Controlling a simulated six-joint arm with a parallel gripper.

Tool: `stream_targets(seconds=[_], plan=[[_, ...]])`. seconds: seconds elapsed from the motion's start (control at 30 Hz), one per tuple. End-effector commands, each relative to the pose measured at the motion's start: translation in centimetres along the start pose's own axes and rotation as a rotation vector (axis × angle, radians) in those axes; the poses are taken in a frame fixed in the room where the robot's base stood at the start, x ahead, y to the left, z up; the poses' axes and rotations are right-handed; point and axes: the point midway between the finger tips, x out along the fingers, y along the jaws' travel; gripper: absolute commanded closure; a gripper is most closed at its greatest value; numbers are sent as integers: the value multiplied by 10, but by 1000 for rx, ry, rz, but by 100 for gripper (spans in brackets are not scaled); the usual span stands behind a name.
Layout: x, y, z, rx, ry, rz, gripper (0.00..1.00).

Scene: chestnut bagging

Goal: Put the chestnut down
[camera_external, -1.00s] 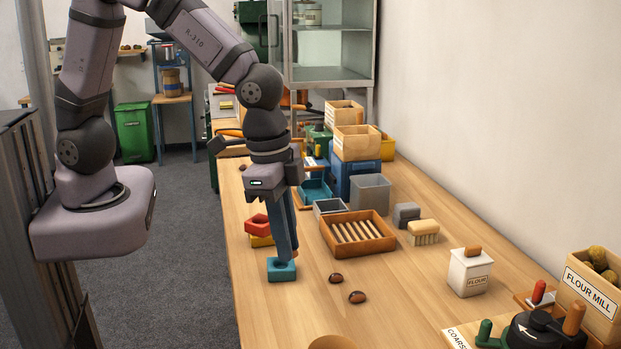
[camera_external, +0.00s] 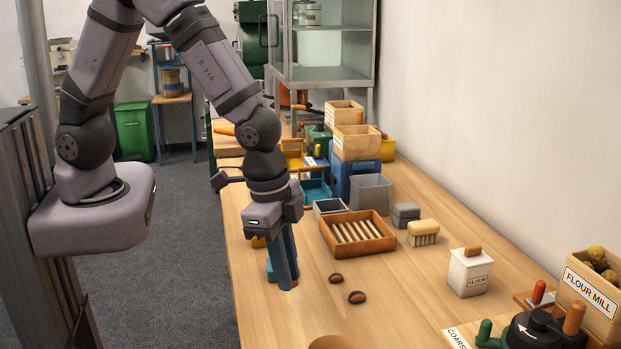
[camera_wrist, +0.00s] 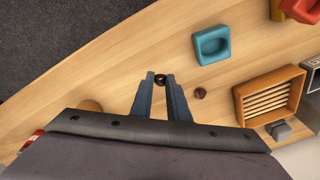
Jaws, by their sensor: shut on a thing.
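My gripper (camera_external: 288,287) is low over the front left of the wooden table, fingers pointing down. In the wrist view its two fingertips (camera_wrist: 160,80) are closed on a small dark chestnut (camera_wrist: 160,81). In the external view the fingers hide most of that chestnut. Two other chestnuts lie on the table to the right of the gripper, one nearer (camera_external: 335,279) and one farther right (camera_external: 357,297). One loose chestnut (camera_wrist: 199,93) also shows beside the fingers in the wrist view. I cannot tell whether the held chestnut touches the table.
A teal hollowed block (camera_wrist: 212,45) stands close by, mostly behind my fingers in the external view. Red (camera_wrist: 303,9) and yellow (camera_wrist: 277,10) blocks lie beyond it. A slatted wooden tray (camera_external: 391,242), a brush (camera_external: 423,232) and a flour box (camera_external: 468,272) stand to the right.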

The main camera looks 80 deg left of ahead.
Motion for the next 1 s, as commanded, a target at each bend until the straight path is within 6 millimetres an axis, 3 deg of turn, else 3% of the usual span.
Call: stream_targets(seconds=[0.4,0.87,0.9,0.93,1.0], plan=[[38,3,6,1,-3,1,100],[45,3,7,0,-1,1,100],[43,3,6,0,-1,0,76],[43,3,6,0,-1,0,68],[43,3,6,0,-1,1,66]])
